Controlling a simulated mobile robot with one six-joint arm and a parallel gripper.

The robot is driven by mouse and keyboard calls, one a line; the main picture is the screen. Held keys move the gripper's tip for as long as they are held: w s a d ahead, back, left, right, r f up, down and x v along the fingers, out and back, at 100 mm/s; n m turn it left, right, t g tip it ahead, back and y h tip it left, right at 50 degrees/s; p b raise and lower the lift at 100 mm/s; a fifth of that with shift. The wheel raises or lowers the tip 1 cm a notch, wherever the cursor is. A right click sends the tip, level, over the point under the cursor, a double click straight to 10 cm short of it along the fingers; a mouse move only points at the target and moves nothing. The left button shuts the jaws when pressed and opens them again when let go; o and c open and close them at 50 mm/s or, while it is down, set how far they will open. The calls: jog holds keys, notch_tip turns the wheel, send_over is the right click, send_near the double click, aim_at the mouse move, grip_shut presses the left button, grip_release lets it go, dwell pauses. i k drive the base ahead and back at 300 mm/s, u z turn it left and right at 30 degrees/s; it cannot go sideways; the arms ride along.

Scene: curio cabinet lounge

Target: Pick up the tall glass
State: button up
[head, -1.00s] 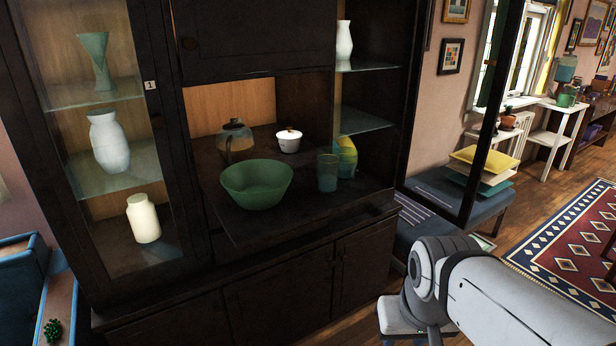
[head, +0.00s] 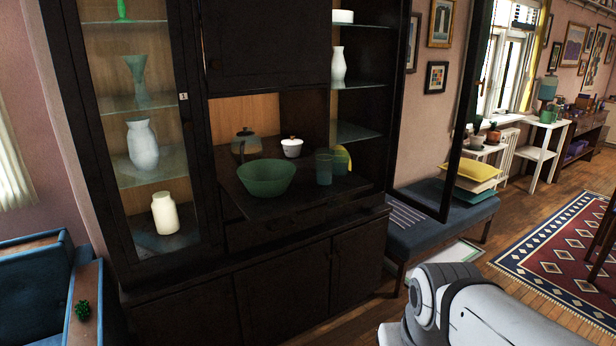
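The tall glass (head: 323,168), a teal-green see-through tumbler, stands upright on the fold-down shelf of the dark cabinet (head: 270,247). A green bowl (head: 266,179) stands to its left on the same shelf. A yellow and green rounded thing (head: 342,160) is just right of and behind the glass, partly hidden by it. Part of my white arm shows at the lower right, well below and right of the glass. My gripper is not in view.
A teapot (head: 245,143) and a white lidded pot (head: 292,147) stand behind the bowl. A glass door (head: 458,120) stands open at the cabinet's right. Vases fill the left glazed section. A blue armchair (head: 35,275) is at left, a bench (head: 440,225) at right.

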aim_at(325, 157)
jog(key=z, duration=0.15)
jog(key=i, duration=1.4)
jog(key=u, duration=0.05)
